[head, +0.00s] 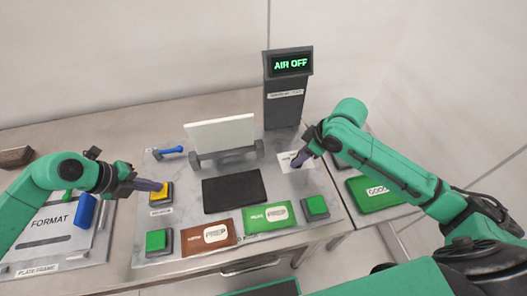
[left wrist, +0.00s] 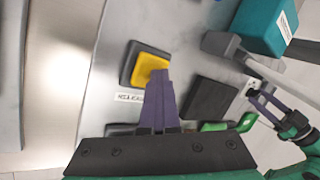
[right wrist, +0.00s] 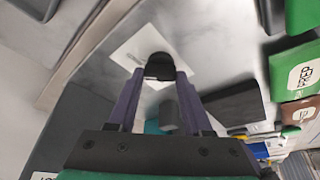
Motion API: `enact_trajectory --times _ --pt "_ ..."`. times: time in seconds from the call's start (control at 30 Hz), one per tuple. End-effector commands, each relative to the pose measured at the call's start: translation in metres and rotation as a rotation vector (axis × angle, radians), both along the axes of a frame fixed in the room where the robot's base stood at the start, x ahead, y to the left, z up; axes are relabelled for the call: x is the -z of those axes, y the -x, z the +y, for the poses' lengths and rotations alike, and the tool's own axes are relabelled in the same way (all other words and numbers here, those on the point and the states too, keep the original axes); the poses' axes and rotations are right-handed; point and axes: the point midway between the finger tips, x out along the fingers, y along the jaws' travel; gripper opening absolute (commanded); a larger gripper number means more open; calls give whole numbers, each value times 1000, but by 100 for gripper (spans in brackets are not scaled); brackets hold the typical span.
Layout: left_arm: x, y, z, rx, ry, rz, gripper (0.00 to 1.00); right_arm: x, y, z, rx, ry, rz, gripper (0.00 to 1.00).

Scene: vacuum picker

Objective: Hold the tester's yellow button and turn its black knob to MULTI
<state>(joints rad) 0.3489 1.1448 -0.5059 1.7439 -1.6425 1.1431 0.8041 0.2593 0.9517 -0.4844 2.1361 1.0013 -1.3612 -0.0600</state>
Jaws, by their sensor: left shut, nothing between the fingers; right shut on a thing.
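The yellow button (head: 164,196) sits in a dark square housing at the left of the grey tester plate. It also shows in the left wrist view (left wrist: 149,69), with a small label beside it. My left gripper (head: 158,186) is shut and empty, its fingertips at the button's edge; I cannot tell whether they press it. The black knob (right wrist: 160,68) stands on a white label card (right wrist: 143,52) in the right wrist view. My right gripper (right wrist: 161,76) is shut on it. In the head view the fingers hide the knob, and its setting cannot be read.
A display (head: 290,64) reads AIR OFF. A white panel (head: 222,133) on grey supports and a black pad (head: 234,191) lie between my arms. Green buttons (head: 157,241) (head: 316,206) flank a brown packet (head: 207,236) and a green packet (head: 267,218). A blue-handled item (head: 170,151) lies behind.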

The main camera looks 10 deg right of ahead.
Motion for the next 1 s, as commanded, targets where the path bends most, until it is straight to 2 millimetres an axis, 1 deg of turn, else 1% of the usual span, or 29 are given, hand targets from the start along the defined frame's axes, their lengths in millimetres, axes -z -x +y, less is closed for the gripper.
enact_trajectory --times 0.03,0.53,0.57,0.6,0.63,0.93,1.0 --pt "8 2 1 0 -9 10 0 3 4 1 6 2 13 0" --pt "8 2 2 0 -9 10 0 4 4 1 30 1 14 0" --pt "8 2 2 0 -9 10 0 4 4 1 30 1 14 57" --pt "8 2 2 -1 -9 10 0 4 4 1 30 1 14 73" --pt "8 2 2 -1 -10 11 0 4 3 1 30 0 13 80" --pt "8 4 1 2 -11 14 0 1 2 0 31 1 5 80" --pt "8 4 1 2 -11 14 0 -4 3 -2 31 1 2 80"
